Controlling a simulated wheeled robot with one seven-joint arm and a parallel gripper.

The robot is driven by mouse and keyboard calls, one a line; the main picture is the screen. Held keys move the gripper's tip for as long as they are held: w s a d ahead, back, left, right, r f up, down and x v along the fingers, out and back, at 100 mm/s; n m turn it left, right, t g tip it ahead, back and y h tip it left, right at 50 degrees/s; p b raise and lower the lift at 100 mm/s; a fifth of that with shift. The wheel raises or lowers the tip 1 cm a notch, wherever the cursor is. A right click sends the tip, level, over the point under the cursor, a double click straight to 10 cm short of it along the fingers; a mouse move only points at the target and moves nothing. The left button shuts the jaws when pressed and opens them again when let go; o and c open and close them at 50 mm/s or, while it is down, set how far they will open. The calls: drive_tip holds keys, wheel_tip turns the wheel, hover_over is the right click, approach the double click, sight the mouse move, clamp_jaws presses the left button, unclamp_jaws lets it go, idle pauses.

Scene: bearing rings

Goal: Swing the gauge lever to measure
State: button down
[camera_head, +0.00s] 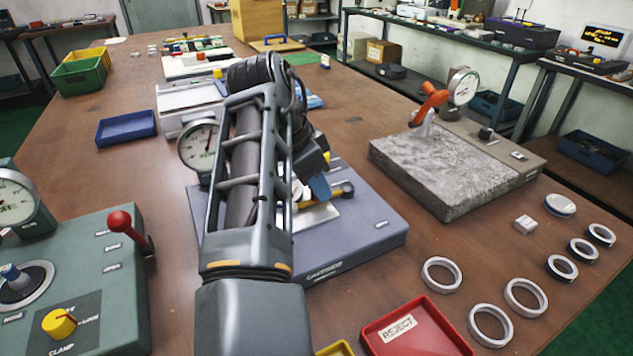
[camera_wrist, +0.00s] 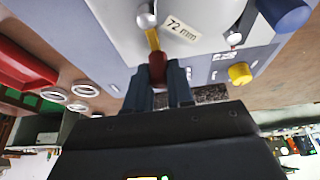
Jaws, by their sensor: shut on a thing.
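The gauge fixture (camera_head: 375,225) is a blue-grey block with a round dial (camera_head: 199,142) at its left, partly behind my arm. In the wrist view its plate (camera_wrist: 195,10) carries a "72 mm" label. The gauge lever is a yellow bar (camera_wrist: 152,40) running from a silver pivot to a dark red grip (camera_wrist: 157,67). My gripper (camera_wrist: 160,82) is shut on that grip, a dark finger on each side. In the head view my gripper's blue fingers (camera_head: 320,187) show beside my arm, over the fixture; the grip is hidden there. I cannot read the dial's needle clearly.
A grey-green machine (camera_head: 85,285) with a red-knobbed lever (camera_head: 120,222) stands at left. A grey stone plate (camera_head: 440,170) with a dial stand is at right. Several bearing rings (camera_head: 441,274) and a red reject tray (camera_head: 450,340) lie at front right. A blue tray (camera_head: 126,140) is behind.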

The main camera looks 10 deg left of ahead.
drive_tip(key=c, duration=1)
unclamp_jaws()
drive_tip(key=shift+r, duration=0.15)
drive_tip(key=p+v, duration=0.5)
drive_tip(key=v, duration=0.2)
drive_tip(key=shift+a+r+p, duration=0.1)
drive_tip(key=shift+r+p, duration=0.2)
drive_tip(key=shift+p, duration=0.1)
